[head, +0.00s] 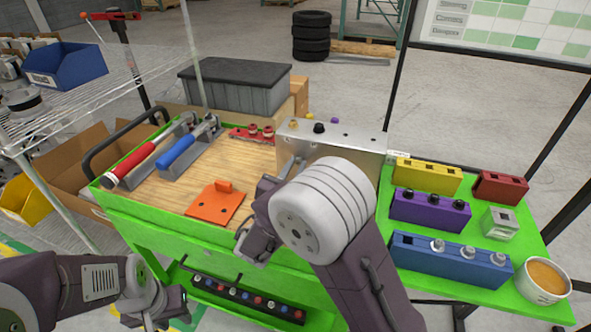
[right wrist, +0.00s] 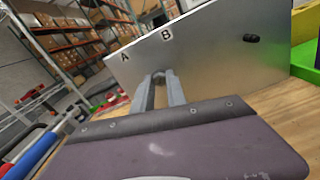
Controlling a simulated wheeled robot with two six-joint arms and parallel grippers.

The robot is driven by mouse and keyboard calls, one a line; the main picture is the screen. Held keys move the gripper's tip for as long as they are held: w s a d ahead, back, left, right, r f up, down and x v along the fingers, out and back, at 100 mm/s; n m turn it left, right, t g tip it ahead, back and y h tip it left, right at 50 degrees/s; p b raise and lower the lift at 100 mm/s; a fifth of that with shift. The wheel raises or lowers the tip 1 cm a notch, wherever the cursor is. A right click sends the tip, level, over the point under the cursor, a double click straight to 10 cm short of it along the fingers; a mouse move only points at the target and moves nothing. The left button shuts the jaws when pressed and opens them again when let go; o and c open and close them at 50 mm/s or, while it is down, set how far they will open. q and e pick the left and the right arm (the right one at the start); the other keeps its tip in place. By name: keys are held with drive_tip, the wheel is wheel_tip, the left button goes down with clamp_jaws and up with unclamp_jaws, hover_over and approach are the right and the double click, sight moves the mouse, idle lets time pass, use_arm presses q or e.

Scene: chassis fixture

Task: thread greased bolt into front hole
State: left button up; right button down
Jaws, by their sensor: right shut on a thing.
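The metal chassis (head: 350,137) stands at the back middle of the workbench. Its face (right wrist: 215,60) fills the right wrist view, with labels A and B and a black stub at the right. My right gripper (right wrist: 160,76) is shut with its tips close to this face, below and between the labels. A small dark piece shows between the tips, taken as the bolt; most of it is hidden. The front hole is not visible. In the head view my own wrist covers the right fingertips. My left gripper (head: 158,312) hangs low at the bottom left, away from the chassis; its jaws are unclear.
At the right stand a blue block (head: 420,257) with silver bolts, a purple block (head: 425,212) with black bolts, a yellow block (head: 426,177) and a bowl (head: 545,292) of amber stuff. An orange plate (head: 215,205) and red and blue-handled tools lie left of my right arm.

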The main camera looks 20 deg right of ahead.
drive_tip(key=m+b, duration=0.2)
drive_tip(key=b, duration=0.1)
drive_tip(key=f+m+b, duration=0.1)
drive_tip(key=m+b, duration=0.2)
drive_tip(key=shift+d+b, duration=0.1)
drive_tip(key=shift+b, duration=0.2)
drive_tip(key=shift+r+m+b, duration=0.2)
drive_tip(key=shift+m+b, duration=0.15)
drive_tip(key=shift+m, duration=0.25)
drive_tip(key=shift+r, duration=0.25)
drive_tip(key=m+b, duration=0.1)
drive_tip(key=b, duration=0.1)
drive_tip(key=m+b, duration=0.2)
drive_tip(key=b, duration=0.1)
drive_tip(key=m+b, duration=0.2)
drive_tip(key=b, duration=0.1)
drive_tip(key=shift+w+f, duration=0.1)
drive_tip(key=shift+f, duration=0.2)
drive_tip(key=shift+r+m+b, duration=0.2)
drive_tip(key=shift+m+b, duration=0.25)
drive_tip(key=shift+m, duration=0.05)
drive_tip(key=shift+r, duration=0.1)
